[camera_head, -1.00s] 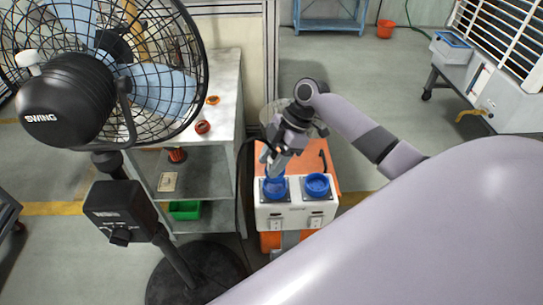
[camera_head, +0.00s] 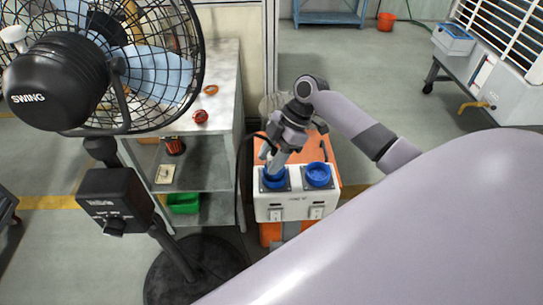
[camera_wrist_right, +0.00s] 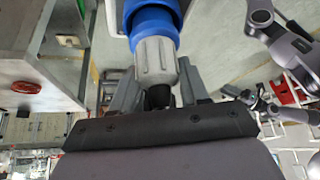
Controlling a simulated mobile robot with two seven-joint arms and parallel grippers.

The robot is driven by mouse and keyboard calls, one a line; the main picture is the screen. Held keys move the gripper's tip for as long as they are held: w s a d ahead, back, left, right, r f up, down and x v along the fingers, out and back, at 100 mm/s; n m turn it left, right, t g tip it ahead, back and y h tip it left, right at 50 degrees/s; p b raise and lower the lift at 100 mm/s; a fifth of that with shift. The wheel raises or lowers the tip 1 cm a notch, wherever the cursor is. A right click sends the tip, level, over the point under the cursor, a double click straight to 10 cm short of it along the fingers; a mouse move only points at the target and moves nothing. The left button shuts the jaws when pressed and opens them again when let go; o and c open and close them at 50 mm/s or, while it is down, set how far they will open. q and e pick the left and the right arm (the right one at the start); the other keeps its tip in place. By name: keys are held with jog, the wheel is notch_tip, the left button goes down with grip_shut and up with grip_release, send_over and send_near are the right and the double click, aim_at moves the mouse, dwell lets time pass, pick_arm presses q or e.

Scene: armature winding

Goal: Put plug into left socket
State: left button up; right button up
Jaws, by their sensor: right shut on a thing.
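The plug (camera_wrist_right: 155,60) has a grey body with a blue front in the right wrist view, and a dark tail between my fingers. My right gripper (camera_head: 277,150) is shut on it, above the left socket of the white box. The left socket (camera_head: 275,182) is a blue ring, and the plug's lower end is at its opening, pointing down and slightly tilted. How deep it sits cannot be told. In the right wrist view my right gripper (camera_wrist_right: 158,92) is around the plug's tail. My left gripper is not in view.
The white socket box (camera_head: 290,208) stands on an orange base (camera_head: 266,236). A large black fan (camera_head: 60,85) and a grey shelf (camera_head: 205,180) are close on the left. Open floor (camera_head: 370,100) lies behind and to the right.

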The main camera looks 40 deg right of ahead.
jog(key=shift+p, duration=0.45)
dwell(0.6)
jog(key=shift+f+b, duration=0.35)
jog(key=shift+f, duration=0.2)
dwell(0.3)
jog(key=o, duration=0.8)
jog(key=shift+p+v, duration=1.95)
jog(key=shift+v, duration=3.5)
